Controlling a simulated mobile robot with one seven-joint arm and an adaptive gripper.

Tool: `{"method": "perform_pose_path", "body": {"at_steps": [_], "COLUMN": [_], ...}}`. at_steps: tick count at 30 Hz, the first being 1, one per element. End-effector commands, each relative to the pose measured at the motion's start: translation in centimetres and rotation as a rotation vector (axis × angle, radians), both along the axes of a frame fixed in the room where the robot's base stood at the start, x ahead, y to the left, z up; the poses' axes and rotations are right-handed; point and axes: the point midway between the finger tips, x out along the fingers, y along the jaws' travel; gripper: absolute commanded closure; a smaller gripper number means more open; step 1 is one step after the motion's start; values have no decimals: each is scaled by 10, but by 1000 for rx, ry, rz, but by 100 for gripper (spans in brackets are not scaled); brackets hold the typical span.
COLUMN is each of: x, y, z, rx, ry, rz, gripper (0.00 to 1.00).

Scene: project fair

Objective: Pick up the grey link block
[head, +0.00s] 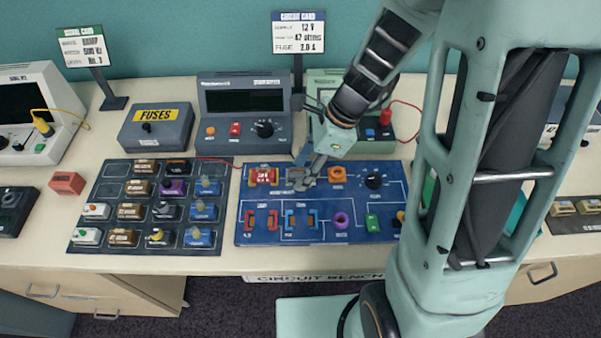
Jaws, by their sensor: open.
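The blue circuit board (345,207) lies on the bench in the middle of the head view. A small grey block (295,174), which looks like the grey link block, sits in the board's top row, between a red part and an orange part. My gripper (306,181) reaches down from the upper right, with its fingers open at the block. The fingers partly cover the block, and I cannot tell whether they touch it.
A dark parts tray (100,187) with several blocks lies left of the board. Behind stand a grey fuses box (156,127), a meter unit (245,113) and a sign (299,33). A red block (67,183) lies on the bench at left. My arm hides the board's right edge.

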Motion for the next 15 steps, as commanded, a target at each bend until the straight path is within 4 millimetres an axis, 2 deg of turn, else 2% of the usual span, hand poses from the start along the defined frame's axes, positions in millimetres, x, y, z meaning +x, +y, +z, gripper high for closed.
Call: {"method": "perform_pose_path", "body": {"at_steps": [2, 13, 15], "x": [0, 0, 0], "y": [0, 0, 0], "z": [0, 0, 1], "rx": [0, 0, 0], "ry": [0, 0, 0], "rz": [0, 0, 0], "gripper": [59, 100, 100]}}
